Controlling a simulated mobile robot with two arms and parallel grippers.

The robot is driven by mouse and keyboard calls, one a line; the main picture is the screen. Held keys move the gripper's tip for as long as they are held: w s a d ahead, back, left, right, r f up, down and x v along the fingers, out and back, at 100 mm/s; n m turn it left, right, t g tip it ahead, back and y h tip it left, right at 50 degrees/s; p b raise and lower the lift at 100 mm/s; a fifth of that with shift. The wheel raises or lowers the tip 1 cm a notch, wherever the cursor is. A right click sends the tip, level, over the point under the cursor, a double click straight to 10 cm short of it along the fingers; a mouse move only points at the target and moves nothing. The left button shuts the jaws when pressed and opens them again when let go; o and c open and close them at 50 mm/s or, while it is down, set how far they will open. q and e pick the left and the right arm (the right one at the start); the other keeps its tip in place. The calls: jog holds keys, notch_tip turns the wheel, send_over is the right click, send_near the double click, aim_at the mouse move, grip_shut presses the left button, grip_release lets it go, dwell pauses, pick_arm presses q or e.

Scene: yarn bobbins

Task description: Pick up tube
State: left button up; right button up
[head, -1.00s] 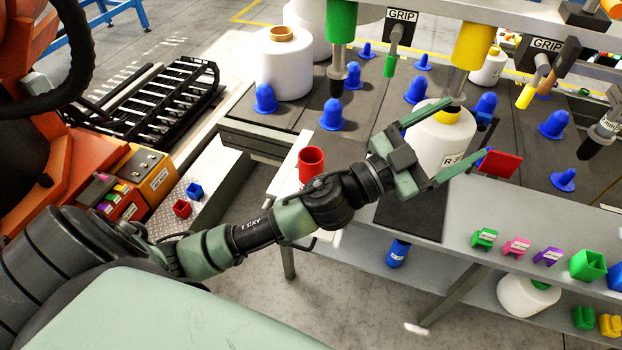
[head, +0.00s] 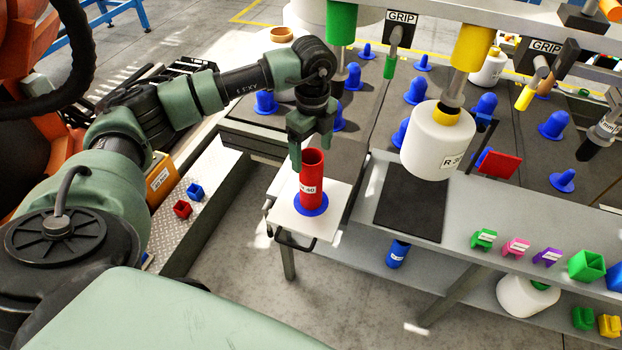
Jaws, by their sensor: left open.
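The tube is a red hollow cylinder (head: 311,184) with a white label. It stands upright on a blue disc (head: 311,204) on a white plate (head: 290,222) at the front of the worktable. My left gripper (head: 312,148) points down at the tube's top with its fingers open. One finger is at the left of the tube's rim and the other is behind it, by the upper right. I cannot tell whether they touch it. My right gripper is not in view.
A white bobbin (head: 432,145) with a yellow top is below a yellow-sleeved spindle (head: 472,46). Several blue pegs (head: 483,107) stand on the dark table. A dark mat (head: 410,205) lies bare right of the tube. Coloured small parts (head: 484,239) lie on the front shelf.

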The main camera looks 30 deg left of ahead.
aim_at(311, 181)
pick_arm(q)
notch_tip(311, 181, down, 6)
jog(key=shift+a+r+p, duration=0.15)
jog(key=shift+r+p, duration=0.1)
jog(key=shift+p, duration=0.9)
jog(key=shift+f, duration=0.35)
grip_shut()
